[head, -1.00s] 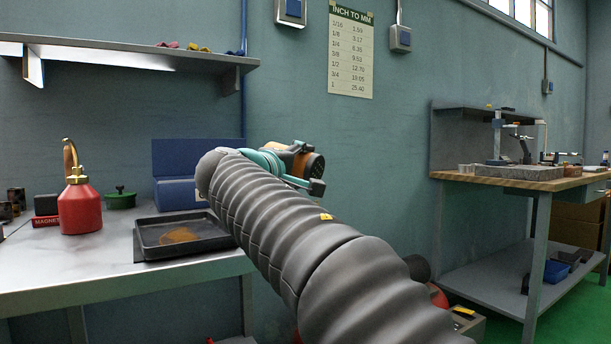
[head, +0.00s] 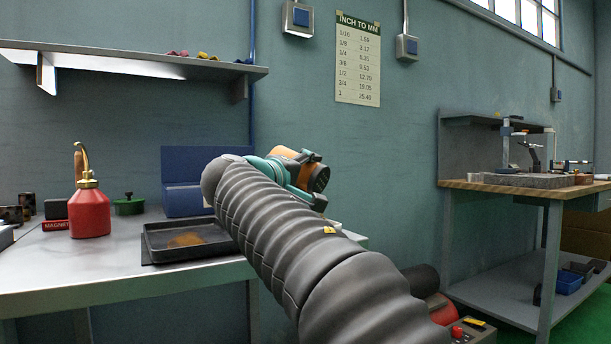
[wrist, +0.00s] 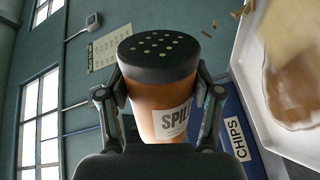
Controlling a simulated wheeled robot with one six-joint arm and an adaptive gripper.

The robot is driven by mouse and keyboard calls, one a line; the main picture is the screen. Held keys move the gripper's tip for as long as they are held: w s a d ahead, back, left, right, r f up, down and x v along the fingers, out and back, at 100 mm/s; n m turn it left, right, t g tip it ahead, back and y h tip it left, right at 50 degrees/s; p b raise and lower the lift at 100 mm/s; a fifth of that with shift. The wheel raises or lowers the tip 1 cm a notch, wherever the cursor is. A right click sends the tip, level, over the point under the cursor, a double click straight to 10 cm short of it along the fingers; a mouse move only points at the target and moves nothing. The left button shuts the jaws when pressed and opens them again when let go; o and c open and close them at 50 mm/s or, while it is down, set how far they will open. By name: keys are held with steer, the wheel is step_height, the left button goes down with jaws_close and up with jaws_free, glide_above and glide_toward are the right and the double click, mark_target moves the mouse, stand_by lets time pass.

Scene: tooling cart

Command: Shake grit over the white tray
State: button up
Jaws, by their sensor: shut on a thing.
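My gripper (wrist: 160,100) is shut on an orange shaker (wrist: 160,98) with a black perforated cap and a label starting "SPIL". In the head view the shaker (head: 290,157) lies tipped on its side, its cap facing right and slightly down. A white tray (wrist: 246,75) shows at the right of the wrist view, with a brown patch of grit in it. Several tan grains hang near the cap and in front of the tray. In the head view my arm hides most of the white tray, and only a pale bit shows beside it.
A black tray (head: 152,240) with brown grit sits on the metal bench (head: 60,275). A red oil can (head: 90,212), a green lidded pot (head: 128,206) and a blue box (head: 185,160) stand near it. A shelf (head: 120,62) hangs above. A second workbench (head: 560,184) stands right.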

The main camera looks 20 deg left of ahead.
steer(key=shift+r, duration=0.1)
steer(key=shift+w+a+p, duration=0.95)
steer(key=shift+a+p, duration=0.2)
steer(key=shift+p, duration=0.3)
steer(key=shift+w+a+p, duration=0.4)
steer(key=shift+a+p, duration=0.05)
steer(key=shift+a, duration=0.05)
steer(key=shift+w+a+p, duration=0.45)
steer(key=shift+a+p, duration=0.1)
steer(key=shift+p, duration=0.25)
steer(key=shift+w+a+p, duration=1)
steer(key=shift+a+p, duration=0.2)
steer(key=shift+p, duration=0.3)
